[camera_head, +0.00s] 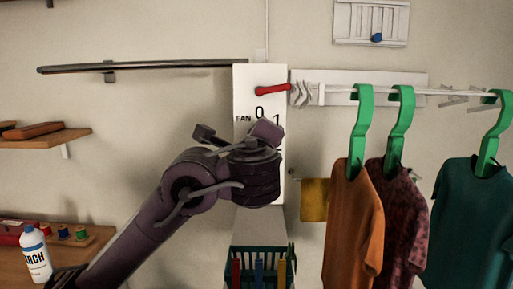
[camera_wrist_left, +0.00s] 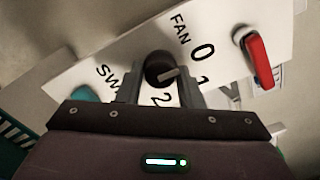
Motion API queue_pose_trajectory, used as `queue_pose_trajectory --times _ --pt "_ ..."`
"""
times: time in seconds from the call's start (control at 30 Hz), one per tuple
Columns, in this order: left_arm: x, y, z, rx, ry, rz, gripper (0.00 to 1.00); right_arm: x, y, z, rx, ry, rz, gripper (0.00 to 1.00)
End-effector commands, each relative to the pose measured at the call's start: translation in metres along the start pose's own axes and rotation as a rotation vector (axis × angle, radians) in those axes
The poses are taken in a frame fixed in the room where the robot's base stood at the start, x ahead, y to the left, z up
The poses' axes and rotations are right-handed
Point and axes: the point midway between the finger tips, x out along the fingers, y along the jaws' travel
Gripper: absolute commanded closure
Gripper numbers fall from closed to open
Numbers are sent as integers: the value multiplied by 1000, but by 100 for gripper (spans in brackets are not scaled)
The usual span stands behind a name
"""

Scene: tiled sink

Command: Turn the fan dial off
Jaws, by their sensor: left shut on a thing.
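The white control panel (camera_head: 241,85) hangs on the wall in the head view, marked FAN with 0 and 1 showing. It also shows tilted in the left wrist view (camera_wrist_left: 125,62), with 0, 1 and 2. The dark round fan dial (camera_wrist_left: 158,66) sits between the fingers of my left gripper (camera_wrist_left: 160,80), which is shut on it. A pale pointer on the dial faces right, toward the 0 and 1 side; the exact number is hard to tell. In the head view my left gripper (camera_head: 258,135) is at the panel and hides the dial. My right gripper is out of view.
A red lever (camera_head: 272,90) is on the panel's upper part. A teal knob (camera_wrist_left: 86,94) is near the SW lettering. Clothes on green hangers (camera_head: 362,125) hang at right. A teal basket (camera_head: 244,262) is below the panel. A white bottle (camera_head: 36,254) stands at left.

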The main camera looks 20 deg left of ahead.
Motion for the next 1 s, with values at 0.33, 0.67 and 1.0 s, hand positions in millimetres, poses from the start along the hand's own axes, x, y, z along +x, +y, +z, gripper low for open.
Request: queue_pose_trajectory --times 0.33,0.67,1.0 --pt "0 0 0 -49 -1 1 90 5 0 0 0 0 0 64" --pt "0 0 1 -49 -1 0 63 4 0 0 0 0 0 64" --pt "0 0 0 -48 -1 0 45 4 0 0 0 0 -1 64"
